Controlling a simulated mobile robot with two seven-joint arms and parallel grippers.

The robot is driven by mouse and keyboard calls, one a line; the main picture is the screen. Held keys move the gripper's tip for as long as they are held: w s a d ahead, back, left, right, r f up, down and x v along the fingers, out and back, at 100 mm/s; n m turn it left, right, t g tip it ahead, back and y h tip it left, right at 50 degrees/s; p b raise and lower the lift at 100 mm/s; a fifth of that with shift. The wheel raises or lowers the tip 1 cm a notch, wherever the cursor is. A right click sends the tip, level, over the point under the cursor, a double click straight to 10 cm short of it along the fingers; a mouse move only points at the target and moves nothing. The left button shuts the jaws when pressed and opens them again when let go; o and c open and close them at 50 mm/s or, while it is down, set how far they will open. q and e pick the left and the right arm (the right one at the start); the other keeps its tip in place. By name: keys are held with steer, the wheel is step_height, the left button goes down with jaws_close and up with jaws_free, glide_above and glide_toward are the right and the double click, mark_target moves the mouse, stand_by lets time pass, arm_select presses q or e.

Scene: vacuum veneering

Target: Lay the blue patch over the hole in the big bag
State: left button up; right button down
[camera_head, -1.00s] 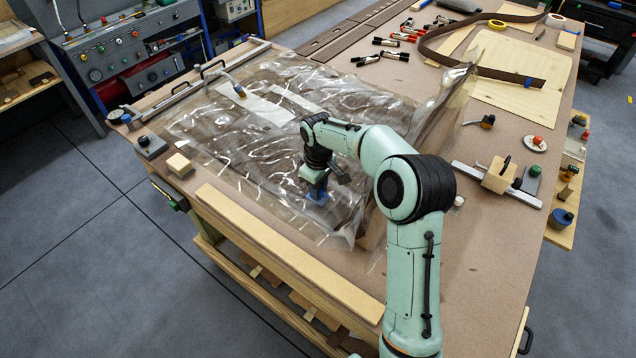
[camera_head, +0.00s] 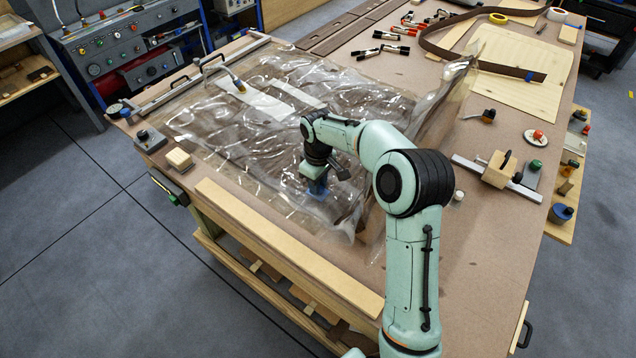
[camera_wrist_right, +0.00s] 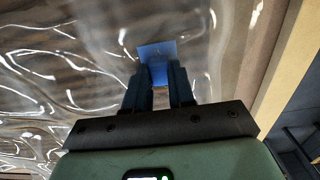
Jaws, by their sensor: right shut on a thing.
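The big clear bag (camera_head: 240,130) lies wrinkled and shiny across the left part of the bench, with brown material under it. My right gripper (camera_head: 318,188) is low over the bag's front part, pointing down. In the right wrist view my right gripper (camera_wrist_right: 165,75) is shut on the blue patch (camera_wrist_right: 157,50), whose far part sticks out beyond the fingertips over the bag. I cannot tell whether the patch touches the film. The hole is not discernible; the patch and gripper may hide it. My left gripper is not in view.
A wooden strip (camera_head: 285,245) lies along the bench's front edge. A small wood block (camera_head: 178,158) and a dark device (camera_head: 149,139) stand at the left corner. A hose (camera_head: 225,72) meets the bag at the back. A clamp with a wood block (camera_head: 498,170) lies at right.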

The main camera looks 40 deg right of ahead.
steer(key=shift+f, duration=0.1)
stand_by(0.3)
steer(key=c, duration=0.9)
jaws_free()
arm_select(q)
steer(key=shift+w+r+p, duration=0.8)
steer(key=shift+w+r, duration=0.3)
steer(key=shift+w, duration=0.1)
arm_select(e)
step_height(320, 180, up, 14)
steer(key=shift+f, duration=0.25)
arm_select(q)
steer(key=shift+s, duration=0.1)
arm_select(e)
steer(key=shift+f, duration=0.1)
